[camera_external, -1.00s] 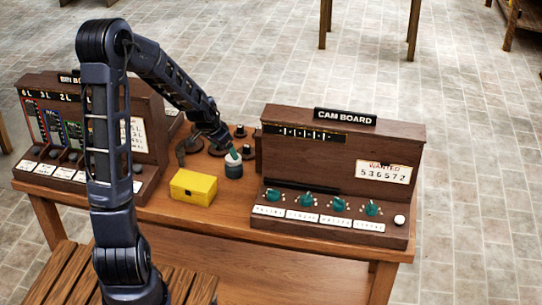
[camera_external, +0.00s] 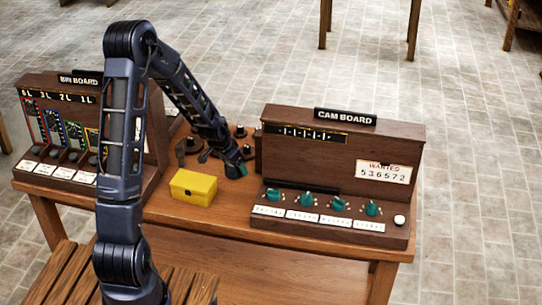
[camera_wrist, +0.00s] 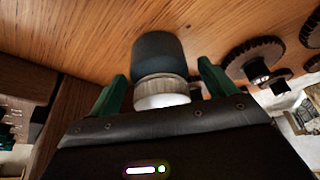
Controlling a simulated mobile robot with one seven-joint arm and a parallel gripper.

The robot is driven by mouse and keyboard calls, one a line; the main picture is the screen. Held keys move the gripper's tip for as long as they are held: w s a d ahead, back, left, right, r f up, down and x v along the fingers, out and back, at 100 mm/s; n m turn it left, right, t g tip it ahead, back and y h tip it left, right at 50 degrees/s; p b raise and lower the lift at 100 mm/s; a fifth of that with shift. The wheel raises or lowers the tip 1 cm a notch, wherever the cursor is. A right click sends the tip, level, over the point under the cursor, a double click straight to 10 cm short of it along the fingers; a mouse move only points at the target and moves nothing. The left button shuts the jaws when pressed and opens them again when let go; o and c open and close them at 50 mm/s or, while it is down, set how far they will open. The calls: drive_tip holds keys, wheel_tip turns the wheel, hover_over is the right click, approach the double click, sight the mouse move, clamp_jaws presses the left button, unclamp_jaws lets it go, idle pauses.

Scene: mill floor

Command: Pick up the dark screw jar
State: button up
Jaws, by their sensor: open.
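The dark screw jar (camera_wrist: 158,55) stands on the table in the wrist view, with a dark blue-grey body, a tan ring and a white end towards me. My gripper (camera_wrist: 160,88) is open, with one green finger on each side of the jar's ringed end. I cannot tell whether the fingers touch it. In the external view my gripper (camera_external: 238,171) is low over the table, right of the yellow box, and hides most or all of the jar.
A yellow box (camera_external: 194,187) sits left of my gripper. The cam board (camera_external: 340,165) stands close on the right and the bin board (camera_external: 70,125) on the left. Dark gears (camera_wrist: 255,58) lie on the table beside the jar.

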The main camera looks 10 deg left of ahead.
drive_tip(key=shift+w+f, duration=0.1)
drive_tip(key=shift+f, duration=0.2)
drive_tip(key=c, duration=1.2)
drive_tip(key=shift+r, duration=0.1)
